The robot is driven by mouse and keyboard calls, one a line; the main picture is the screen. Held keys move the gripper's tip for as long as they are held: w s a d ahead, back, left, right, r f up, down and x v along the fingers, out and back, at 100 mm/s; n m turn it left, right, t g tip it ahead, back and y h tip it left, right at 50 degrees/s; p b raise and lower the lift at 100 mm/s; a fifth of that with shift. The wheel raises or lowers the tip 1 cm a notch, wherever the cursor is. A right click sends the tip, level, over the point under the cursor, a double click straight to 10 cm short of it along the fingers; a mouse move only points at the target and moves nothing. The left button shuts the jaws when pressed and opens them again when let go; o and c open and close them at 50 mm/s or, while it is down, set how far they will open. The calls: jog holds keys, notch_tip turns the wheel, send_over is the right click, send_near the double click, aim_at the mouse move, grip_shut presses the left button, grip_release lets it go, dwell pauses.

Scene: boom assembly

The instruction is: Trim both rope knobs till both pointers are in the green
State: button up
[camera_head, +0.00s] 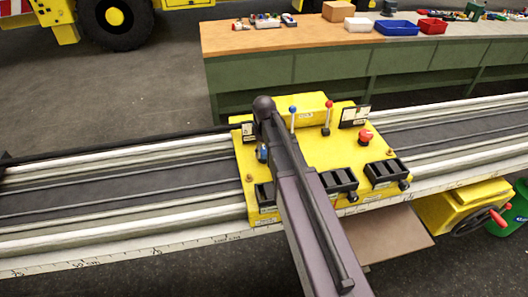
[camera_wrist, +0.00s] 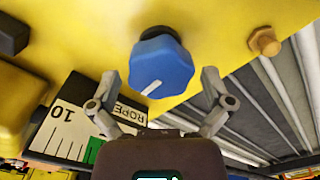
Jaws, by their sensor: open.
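A blue faceted knob (camera_wrist: 160,66) with a white mark stands on the yellow panel in the wrist view. My gripper (camera_wrist: 160,78) is open, with one finger on each side of the knob's lower part; I cannot tell whether either finger touches it. A gauge (camera_wrist: 72,130) marked ROPE and 10, with a green band (camera_wrist: 96,147), is at lower left, partly hidden by my gripper; I cannot make out its pointer. In the head view a blue knob (camera_head: 262,153) shows beside my arm on the yellow console (camera_head: 310,150). A second rope knob is not clearly visible.
A blue-topped lever (camera_head: 293,112), a red-topped lever (camera_head: 328,115) and a red mushroom button (camera_head: 365,136) rise from the console. A hex bolt (camera_wrist: 264,41) is right of the knob. Black blocks (camera_head: 383,171) sit at the front. Long rails (camera_head: 110,190) run along both sides.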

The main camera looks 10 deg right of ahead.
jog(key=c, duration=0.9)
jog(key=shift+m, duration=0.5)
jog(key=m, duration=0.2)
jog(key=shift+m, duration=0.3)
jog(key=m, duration=0.3)
jog(key=shift+m, duration=0.4)
jog(key=m, duration=0.4)
jog(key=shift+m, duration=2.2)
